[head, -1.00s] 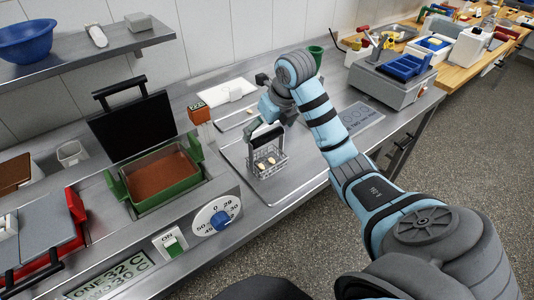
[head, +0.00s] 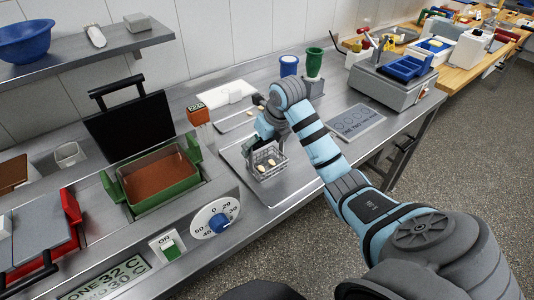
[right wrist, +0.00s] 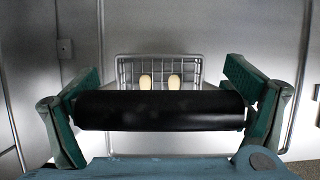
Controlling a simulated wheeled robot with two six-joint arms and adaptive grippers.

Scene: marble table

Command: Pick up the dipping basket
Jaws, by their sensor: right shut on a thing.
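The dipping basket (head: 262,172) is a small grey wire basket holding two pale oval pieces. In the head view it appears to rest on the metal tray (head: 283,191) right of the chocolate tank. My right gripper (head: 265,132) is directly over it and hides most of its handle. In the right wrist view the black handle (right wrist: 160,111) lies across between the two green fingers of my right gripper (right wrist: 165,92), which is shut on it. The wire basket (right wrist: 128,72) shows beyond the handle. My left gripper is not in view.
The green tank (head: 163,194) of brown chocolate stands to the left, with a black lid (head: 130,127) behind it. A dial (head: 214,218) is in front. A blue cup (head: 289,67) and a green cup (head: 313,64) stand behind my arm. A patterned mat (head: 357,122) lies to the right.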

